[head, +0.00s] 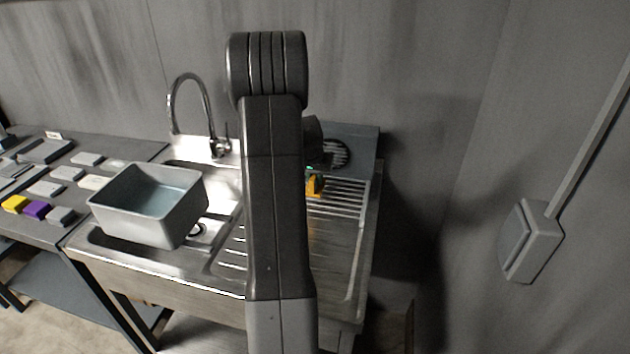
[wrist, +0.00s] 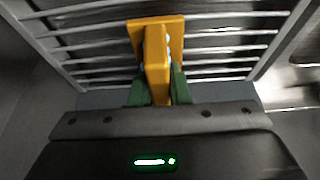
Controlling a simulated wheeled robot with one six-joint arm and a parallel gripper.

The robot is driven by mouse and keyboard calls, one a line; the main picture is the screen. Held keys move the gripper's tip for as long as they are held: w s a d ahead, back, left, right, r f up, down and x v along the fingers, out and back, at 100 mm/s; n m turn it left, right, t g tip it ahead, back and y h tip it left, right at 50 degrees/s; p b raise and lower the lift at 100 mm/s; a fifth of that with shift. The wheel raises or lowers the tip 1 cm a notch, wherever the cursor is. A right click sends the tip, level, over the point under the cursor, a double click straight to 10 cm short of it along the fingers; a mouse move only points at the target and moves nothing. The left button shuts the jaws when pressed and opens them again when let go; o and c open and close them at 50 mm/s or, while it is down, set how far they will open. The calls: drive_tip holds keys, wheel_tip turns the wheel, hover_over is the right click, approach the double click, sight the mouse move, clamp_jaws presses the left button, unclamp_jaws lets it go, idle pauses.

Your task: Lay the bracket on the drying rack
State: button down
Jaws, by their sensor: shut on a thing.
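The bracket (wrist: 157,55) is yellow-orange, with a flat plate and a rib standing out from it. In the wrist view my gripper (wrist: 156,88) has its green fingers shut on the rib. The bracket is over the metal bars of the drying rack (wrist: 225,52); I cannot tell whether it touches them. In the head view the bracket (head: 315,186) shows just right of my arm, over the rack bars (head: 345,190). My arm hides much of the gripper and part of the rack there.
A steel sink (head: 225,215) with a tall tap (head: 190,95) stands left of my arm. A grey tub (head: 150,205) with liquid sits over the basin. A side table at far left holds several small blocks (head: 38,209). A wall box (head: 530,242) is at right.

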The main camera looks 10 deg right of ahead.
drive_tip(key=shift+f, duration=0.85)
drive_tip(key=shift+f, duration=0.2)
drive_tip(key=c, duration=1.4)
unclamp_jaws()
drive_tip(key=shift+o, duration=0.2)
drive_tip(key=shift+r, duration=0.45)
drive_tip(key=b+v, duration=0.1)
drive_tip(key=v, duration=1)
drive_tip(key=shift+s+r+b, duration=0.2)
drive_tip(key=shift+r+b, duration=0.05)
drive_tip(key=shift+b, duration=0.1)
